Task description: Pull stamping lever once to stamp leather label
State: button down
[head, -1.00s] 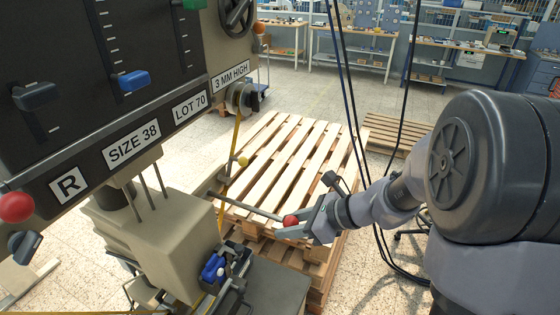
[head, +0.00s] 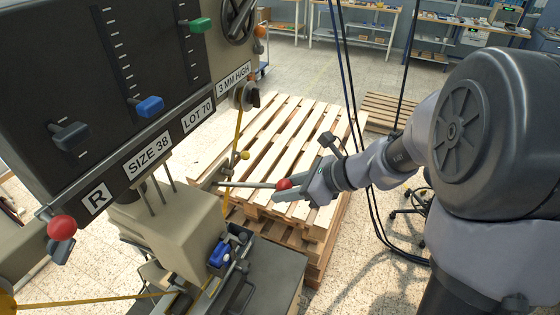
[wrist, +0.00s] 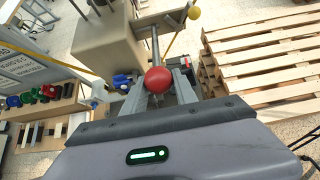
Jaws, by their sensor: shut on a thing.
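The stamping lever (head: 245,185) is a thin metal rod with a red ball knob, reaching out to the right from the stamping machine (head: 165,235). My gripper (head: 290,187) is shut on the red knob (head: 283,184) at the lever's end. In the wrist view the red knob (wrist: 158,80) sits between the two fingers, with the rod (wrist: 155,45) running away toward the machine body. I cannot make out the leather label in either view.
The machine's dark panel (head: 75,85) with sliders stands at the left. A second red knob (head: 61,228) is at the lower left. Wooden pallets (head: 290,150) are stacked behind the lever. Dark cables (head: 352,110) hang near my arm.

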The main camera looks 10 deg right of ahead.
aim_at(283, 180)
jog(key=r, duration=0.1)
jog(key=r+p, duration=0.2)
jog(key=shift+w+a, duration=0.35)
jog(key=shift+a, duration=0.05)
jog(key=shift+w+a+r+p, duration=0.25)
jog(key=shift+r+p, duration=0.15)
jog(key=shift+r, duration=0.15)
jog(key=shift+w+a+r+p, duration=0.2)
jog(key=shift+a+r+p, duration=0.1)
jog(key=shift+r+p, duration=0.15)
jog(key=shift+w+a+r+p, duration=0.25)
jog(key=shift+r+p, duration=0.1)
jog(key=shift+r, duration=0.25)
jog(key=c, duration=0.9)
grip_release()
jog(key=shift+a+f, duration=0.1)
jog(key=shift+a, duration=0.1)
jog(key=shift+d, duration=0.1)
jog(key=v, duration=1.7)
jog(key=shift+s+d, duration=0.2)
